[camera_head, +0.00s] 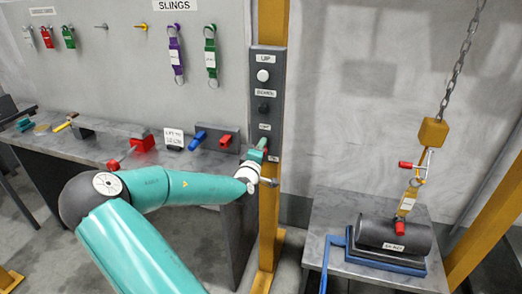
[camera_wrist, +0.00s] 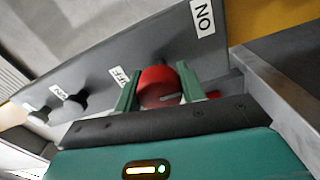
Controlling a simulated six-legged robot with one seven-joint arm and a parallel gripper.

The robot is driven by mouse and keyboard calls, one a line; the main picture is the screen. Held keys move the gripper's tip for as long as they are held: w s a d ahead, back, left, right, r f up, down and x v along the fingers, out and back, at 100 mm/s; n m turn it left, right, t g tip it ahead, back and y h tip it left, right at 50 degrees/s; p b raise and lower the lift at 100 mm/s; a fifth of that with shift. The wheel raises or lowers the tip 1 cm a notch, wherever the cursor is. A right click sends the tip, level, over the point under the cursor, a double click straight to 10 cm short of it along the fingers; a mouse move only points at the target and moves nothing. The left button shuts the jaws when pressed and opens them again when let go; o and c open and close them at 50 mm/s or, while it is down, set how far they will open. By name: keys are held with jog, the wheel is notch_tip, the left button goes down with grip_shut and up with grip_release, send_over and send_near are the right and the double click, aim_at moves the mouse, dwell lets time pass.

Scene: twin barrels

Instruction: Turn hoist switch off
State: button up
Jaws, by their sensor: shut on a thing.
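The hoist control panel (camera_head: 268,75) is a dark upright strip on a yellow post. In the wrist view, the round red switch knob (camera_wrist: 158,85) sits on the panel between an "ON" label (camera_wrist: 203,15) and a partly covered label ending in "FF" (camera_wrist: 119,76). A pale mark shows on the knob's face near its lower right. My gripper (camera_wrist: 160,88) has its two green fingers closed on opposite sides of the red knob. In the head view, my gripper (camera_head: 258,150) is at the panel's lower part and hides the red knob.
A workbench (camera_head: 85,150) with red and blue items stands left. At right, a chain hook (camera_head: 425,165) holds a yellow sling (camera_head: 407,200) over a dark cylinder (camera_head: 385,232) on a table.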

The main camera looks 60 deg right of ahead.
dwell(0.3)
jog(key=o, duration=1)
jog(key=shift+c, duration=0.2)
jog(key=shift+a, duration=0.1)
jog(key=s+a, duration=0.2)
jog(key=a, duration=1.1)
jog(key=shift+s+a+f, duration=0.15)
jog(key=shift+a+f, duration=0.05)
